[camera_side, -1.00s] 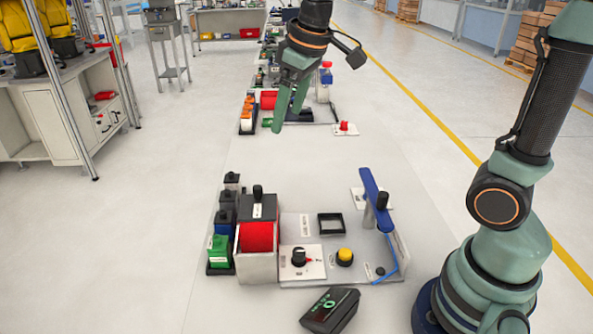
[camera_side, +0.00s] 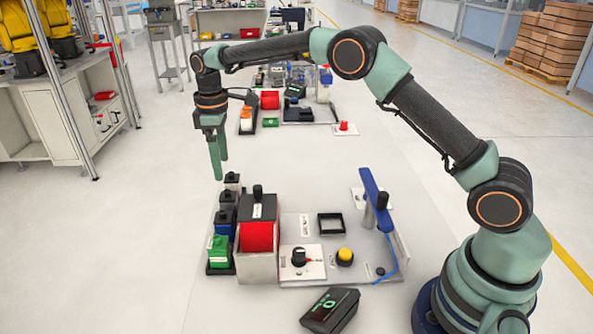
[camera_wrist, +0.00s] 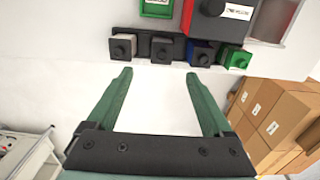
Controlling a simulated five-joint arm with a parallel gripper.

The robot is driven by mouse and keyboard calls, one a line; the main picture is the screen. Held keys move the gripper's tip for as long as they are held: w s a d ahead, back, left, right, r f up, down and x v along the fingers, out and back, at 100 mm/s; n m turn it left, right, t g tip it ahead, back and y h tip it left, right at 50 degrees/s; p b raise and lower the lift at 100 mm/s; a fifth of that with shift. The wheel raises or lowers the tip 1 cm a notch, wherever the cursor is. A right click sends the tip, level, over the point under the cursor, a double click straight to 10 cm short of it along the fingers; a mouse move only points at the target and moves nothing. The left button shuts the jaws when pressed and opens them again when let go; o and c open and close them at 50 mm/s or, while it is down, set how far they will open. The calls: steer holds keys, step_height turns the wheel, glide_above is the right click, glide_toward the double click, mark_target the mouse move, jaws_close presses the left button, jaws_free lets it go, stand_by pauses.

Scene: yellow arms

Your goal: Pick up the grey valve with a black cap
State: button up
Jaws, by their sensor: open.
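A row of small block-shaped valves stands in a dark holder at the left of the work area. In the wrist view, from left, they are a pale one, a grey one with a black cap (camera_wrist: 162,50), a blue one (camera_wrist: 201,53) and a green one (camera_wrist: 234,57). The pale valve (camera_wrist: 122,46) also has a black cap. In the side view the grey valve (camera_side: 228,199) is small and partly hidden by its neighbours. My gripper (camera_side: 219,168) points down above the far end of the row. In the wrist view my gripper (camera_wrist: 159,75) is open and empty.
A red-and-white block with a black knob (camera_side: 257,236) stands right beside the row. Further right is a panel with a yellow button (camera_side: 344,257) and a blue-handled lever (camera_side: 376,200). Another work area with a red bin (camera_side: 269,99) lies behind.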

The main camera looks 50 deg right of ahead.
mark_target(227, 191)
step_height(227, 191, down, 7)
steer(key=shift+r, duration=0.15)
steer(key=shift+s+f, duration=0.15)
steer(key=shift+f, duration=1.2)
steer(key=shift+s+f, duration=0.1)
steer(key=shift+f, duration=1.2)
jaws_close()
steer(key=shift+r, duration=0.15)
